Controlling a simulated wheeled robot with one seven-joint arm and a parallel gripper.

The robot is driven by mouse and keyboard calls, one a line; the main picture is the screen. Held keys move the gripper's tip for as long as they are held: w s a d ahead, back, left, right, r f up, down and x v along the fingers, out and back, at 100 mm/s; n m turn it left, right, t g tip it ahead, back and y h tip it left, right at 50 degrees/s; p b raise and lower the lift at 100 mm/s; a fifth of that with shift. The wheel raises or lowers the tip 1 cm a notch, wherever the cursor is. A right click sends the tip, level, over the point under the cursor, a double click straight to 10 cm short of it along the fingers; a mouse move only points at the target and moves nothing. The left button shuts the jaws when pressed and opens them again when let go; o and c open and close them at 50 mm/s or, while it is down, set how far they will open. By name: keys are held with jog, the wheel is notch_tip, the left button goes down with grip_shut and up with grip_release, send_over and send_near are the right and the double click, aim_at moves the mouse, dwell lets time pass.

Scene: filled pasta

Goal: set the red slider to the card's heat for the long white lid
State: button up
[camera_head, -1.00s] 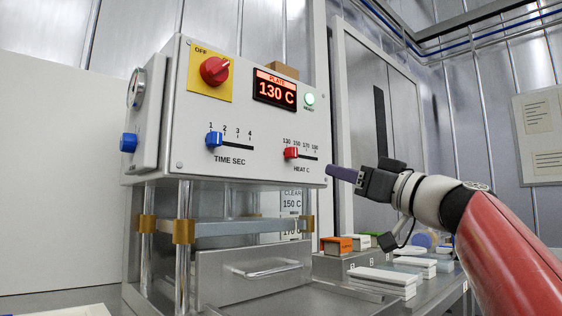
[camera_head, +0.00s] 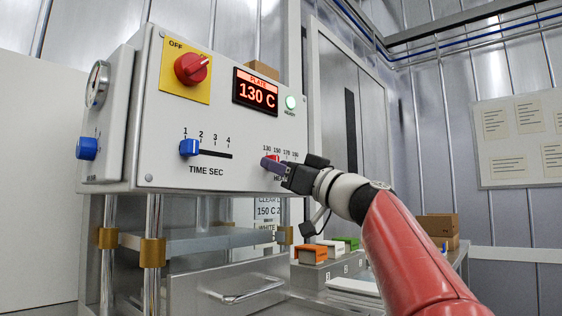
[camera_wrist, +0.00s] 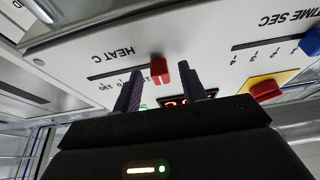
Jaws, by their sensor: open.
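The red slider (camera_head: 272,158) sits at the left end of the HEAT C scale, near 130, partly hidden by my gripper. My gripper (camera_head: 276,164) is open at the panel front. In the wrist view the red slider (camera_wrist: 159,71) shows between the two spread fingers of my gripper (camera_wrist: 161,75); I cannot tell whether either touches it. The plate display (camera_head: 257,92) reads 130 C. A card (camera_head: 267,211) behind the press shows CLEAR, 150 C and WHITE; the heat under WHITE is hidden. A long white lid (camera_head: 352,287) lies at the lower right, partly cut off.
The blue time slider (camera_head: 189,147) is near 1. A red OFF knob (camera_head: 191,69) is on a yellow plate, and a green lamp (camera_head: 290,102) is lit. Orange (camera_head: 312,252) and green-topped blocks stand beneath my arm. Brown boxes (camera_head: 437,230) stand at right.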

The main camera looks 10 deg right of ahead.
grip_shut()
jog(key=w+d, duration=0.4)
jog(key=d, duration=0.1)
jog(key=shift+d+p, duration=0.15)
jog(key=shift+p, duration=0.2)
grip_release()
dwell(0.4)
jog(key=b+v, duration=0.3)
jog(key=v, duration=0.4)
jog(key=shift+s+d+f+b, duration=0.15)
jog(key=shift+s+d+b, duration=0.1)
jog(key=shift+s+b, duration=0.05)
